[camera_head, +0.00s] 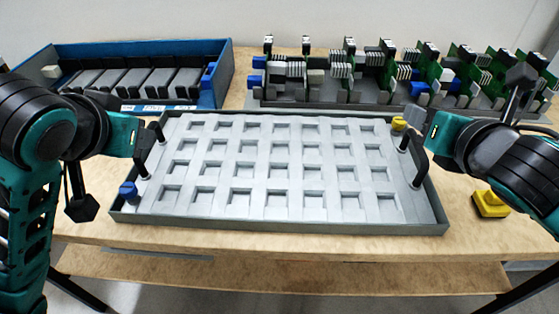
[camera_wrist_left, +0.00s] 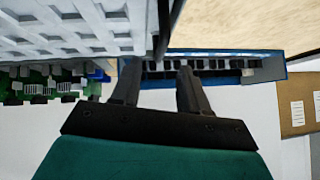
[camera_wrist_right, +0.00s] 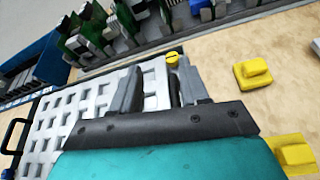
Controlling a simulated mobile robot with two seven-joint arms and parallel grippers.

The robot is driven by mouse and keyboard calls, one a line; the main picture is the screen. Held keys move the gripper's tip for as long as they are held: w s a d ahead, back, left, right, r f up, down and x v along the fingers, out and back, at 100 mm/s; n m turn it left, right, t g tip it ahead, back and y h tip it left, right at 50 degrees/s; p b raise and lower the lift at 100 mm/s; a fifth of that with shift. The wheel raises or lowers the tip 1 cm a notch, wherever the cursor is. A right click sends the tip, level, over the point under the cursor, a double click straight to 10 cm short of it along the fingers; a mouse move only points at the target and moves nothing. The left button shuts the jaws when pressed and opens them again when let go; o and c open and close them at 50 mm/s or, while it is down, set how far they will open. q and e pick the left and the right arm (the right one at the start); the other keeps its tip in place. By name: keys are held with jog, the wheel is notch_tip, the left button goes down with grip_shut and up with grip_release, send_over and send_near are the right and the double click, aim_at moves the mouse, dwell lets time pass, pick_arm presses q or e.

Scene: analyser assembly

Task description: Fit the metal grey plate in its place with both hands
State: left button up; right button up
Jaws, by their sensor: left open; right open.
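The metal grey plate (camera_head: 262,150), with rows of square pockets, lies within a shallow grey tray (camera_head: 280,222) on the table. I cannot tell whether it is fully seated. It has a black handle on its left end (camera_head: 153,142) and another on its right end (camera_head: 408,152). My left gripper (camera_head: 143,143) is open at the left handle; in the left wrist view a dark bar (camera_wrist_left: 164,30) runs between its fingers (camera_wrist_left: 158,82).
A blue bin (camera_head: 222,75) with dark modules stands at the back left. A rack (camera_head: 300,103) of green boards stands at the back right. A blue knob (camera_head: 128,190) and a yellow knob (camera_head: 398,123) sit at tray corners. A yellow block (camera_head: 490,204) lies at right.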

jog(key=shift+r, duration=1.9)
